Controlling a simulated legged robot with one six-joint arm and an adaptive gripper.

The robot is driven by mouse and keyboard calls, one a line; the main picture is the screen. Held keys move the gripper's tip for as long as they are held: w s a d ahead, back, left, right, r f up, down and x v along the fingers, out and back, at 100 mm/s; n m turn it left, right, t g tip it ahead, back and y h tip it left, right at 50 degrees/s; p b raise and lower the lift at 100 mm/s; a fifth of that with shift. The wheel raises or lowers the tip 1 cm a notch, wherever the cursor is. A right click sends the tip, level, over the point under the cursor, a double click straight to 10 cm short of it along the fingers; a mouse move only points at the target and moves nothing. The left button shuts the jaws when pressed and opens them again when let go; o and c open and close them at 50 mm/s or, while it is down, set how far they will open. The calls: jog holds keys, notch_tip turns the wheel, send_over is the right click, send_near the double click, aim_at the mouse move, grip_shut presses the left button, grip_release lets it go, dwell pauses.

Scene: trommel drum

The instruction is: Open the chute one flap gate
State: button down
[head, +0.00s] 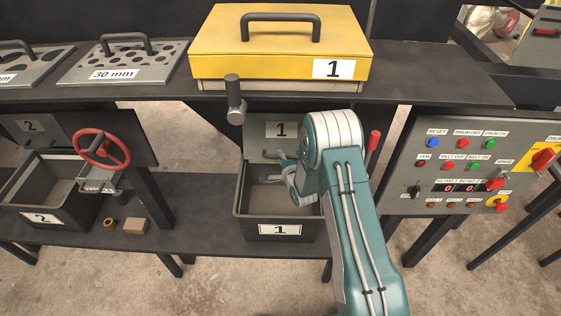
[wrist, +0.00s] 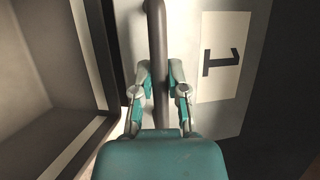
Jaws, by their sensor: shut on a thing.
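The chute one flap gate (head: 290,118) is a grey plate labelled 1, below the yellow box. In the wrist view, the gate (wrist: 215,15) shows its label 1 turned sideways. Its bar handle (wrist: 156,45) runs between my fingers. My gripper (head: 281,163) is at the gate's lower part, above the bin; in the wrist view my gripper (wrist: 159,92) is shut on the handle. My arm hides the gate's right side in the head view.
Black bin 1 (head: 243,229) stands under the gate. A grey lever (head: 234,100) is left of the gate, and a red-handled lever (head: 373,145) is right. The control panel (head: 412,160) stands further right. A red handwheel (head: 101,148) is left.

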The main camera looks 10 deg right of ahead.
jog(key=s+r+g, duration=0.2)
jog(key=r, duration=0.5)
jog(key=s+r+m+g, duration=0.1)
jog(key=s+r+g, duration=0.2)
jog(key=r, duration=0.4)
jog(key=shift+s+a+r+m, duration=0.2)
jog(key=shift+a+r+m, duration=0.1)
jog(key=shift+a, duration=0.15)
jog(key=c, duration=0.6)
grip_release()
jog(key=shift+f+g, duration=0.15)
jog(key=shift+g, duration=0.15)
jog(key=shift+c, duration=0.2)
jog(key=v, duration=1.1)
jog(key=shift+s, duration=0.3)
jog(key=shift+d+r, duration=0.15)
jog(key=shift+r, duration=0.05)
